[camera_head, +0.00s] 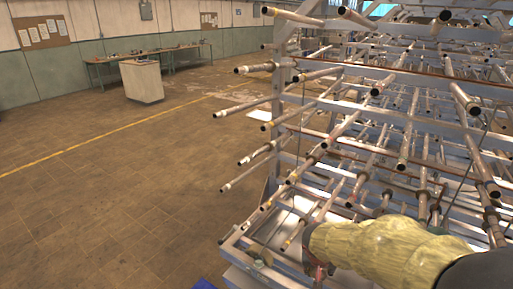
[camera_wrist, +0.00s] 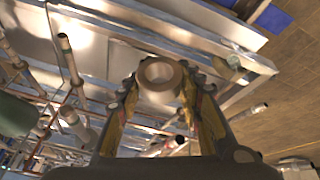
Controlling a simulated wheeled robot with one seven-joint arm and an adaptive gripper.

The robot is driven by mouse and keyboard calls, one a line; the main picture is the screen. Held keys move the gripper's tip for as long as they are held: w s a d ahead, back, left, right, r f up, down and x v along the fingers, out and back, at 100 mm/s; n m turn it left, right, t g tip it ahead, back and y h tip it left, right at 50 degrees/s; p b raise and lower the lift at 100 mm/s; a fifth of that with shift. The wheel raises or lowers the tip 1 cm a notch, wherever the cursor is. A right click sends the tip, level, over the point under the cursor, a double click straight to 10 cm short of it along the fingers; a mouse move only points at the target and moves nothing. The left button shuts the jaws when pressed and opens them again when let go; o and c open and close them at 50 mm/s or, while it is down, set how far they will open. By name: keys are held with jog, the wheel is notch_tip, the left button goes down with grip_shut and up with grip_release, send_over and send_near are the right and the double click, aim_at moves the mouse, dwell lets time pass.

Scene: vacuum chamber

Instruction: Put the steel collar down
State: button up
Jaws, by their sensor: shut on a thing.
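The steel collar (camera_wrist: 158,76) is a short grey ring, seen in the wrist view with its round opening facing the camera. My gripper (camera_wrist: 160,88) is shut on it, one finger on each side, and holds it at the fingertips. A metal frame surface shows behind the collar. I cannot tell whether the collar touches it. In the head view my gripper (camera_head: 318,272) is low, at the front of the pipe rack, partly hidden by my yellow-covered arm. The collar cannot be made out there.
A rack of many steel tubes (camera_head: 325,145) fills the right side, with tube ends sticking out close to my arm. Its metal base frame (camera_head: 250,245) lies below. Open tiled floor (camera_head: 120,190) is at left. A white cabinet (camera_head: 142,82) and a bench (camera_head: 190,50) stand far back.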

notch_tip(320, 180, down, 13)
jog(key=w+n, duration=0.1)
jog(key=shift+a+n+y, duration=0.35)
jog(key=shift+n+y, duration=0.05)
jog(key=shift+w+r, duration=0.15)
